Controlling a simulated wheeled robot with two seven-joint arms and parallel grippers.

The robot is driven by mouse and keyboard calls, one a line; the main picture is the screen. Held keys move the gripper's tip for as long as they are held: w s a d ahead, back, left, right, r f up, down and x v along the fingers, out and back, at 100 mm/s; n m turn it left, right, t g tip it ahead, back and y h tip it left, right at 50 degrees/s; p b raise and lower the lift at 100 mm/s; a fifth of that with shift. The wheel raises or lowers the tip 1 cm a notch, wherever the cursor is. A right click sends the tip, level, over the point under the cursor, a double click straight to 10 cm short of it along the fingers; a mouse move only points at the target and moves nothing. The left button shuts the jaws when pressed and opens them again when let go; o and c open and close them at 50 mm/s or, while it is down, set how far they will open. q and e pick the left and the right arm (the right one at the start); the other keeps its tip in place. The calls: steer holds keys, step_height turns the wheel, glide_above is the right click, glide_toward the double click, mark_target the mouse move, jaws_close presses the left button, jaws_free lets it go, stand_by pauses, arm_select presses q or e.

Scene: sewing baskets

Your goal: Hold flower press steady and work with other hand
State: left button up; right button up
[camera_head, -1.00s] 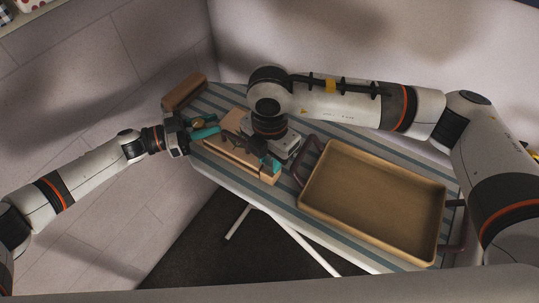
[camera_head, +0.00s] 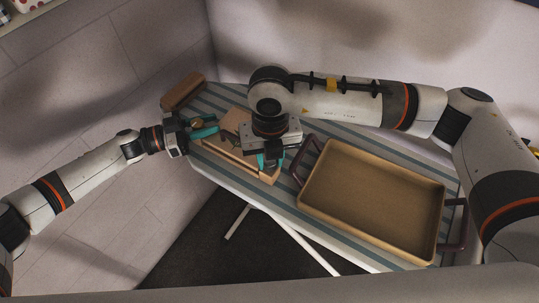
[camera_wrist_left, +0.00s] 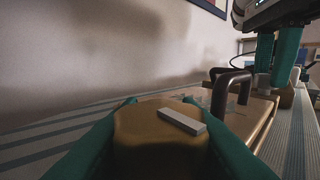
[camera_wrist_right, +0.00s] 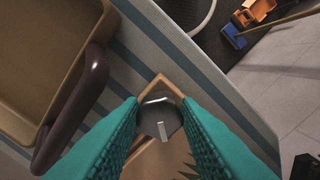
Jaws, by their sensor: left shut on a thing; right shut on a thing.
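The flower press (camera_head: 226,151), pale wooden boards, lies on the striped board, partly hidden by my right wrist. My left gripper (camera_head: 212,130) is at its left end. In the left wrist view its teal fingers are shut on a yellowish-brown block (camera_wrist_left: 150,132) with a pale bar on top; whether the block joins the press is unclear. The press (camera_wrist_left: 249,118) and a dark arched handle (camera_wrist_left: 229,82) show beyond it. My right gripper (camera_head: 268,162) points down at the press's right end. In the right wrist view it is shut on a dark round knob (camera_wrist_right: 154,118) at a wooden corner.
A tan tray (camera_head: 375,196) with dark handles stands close on the right of the press. A brown wooden block (camera_head: 183,91) lies at the board's far left end. The striped board (camera_head: 232,177) is narrow, and its front edge is close to the press.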

arm_select(q)
steer(key=shift+f, duration=0.15)
arm_select(e)
steer(key=n, duration=0.7)
steer(key=shift+d, duration=0.15)
steer(key=n, duration=0.4)
steer(key=shift+w, duration=0.1)
steer(key=n, duration=0.3)
steer(key=shift+n, duration=0.4)
steer(key=n, duration=0.5)
steer(key=shift+w, duration=0.1)
steer(key=n, duration=0.5)
steer(key=shift+w, duration=0.1)
steer(key=o, duration=1)
step_height(320, 180, up, 12)
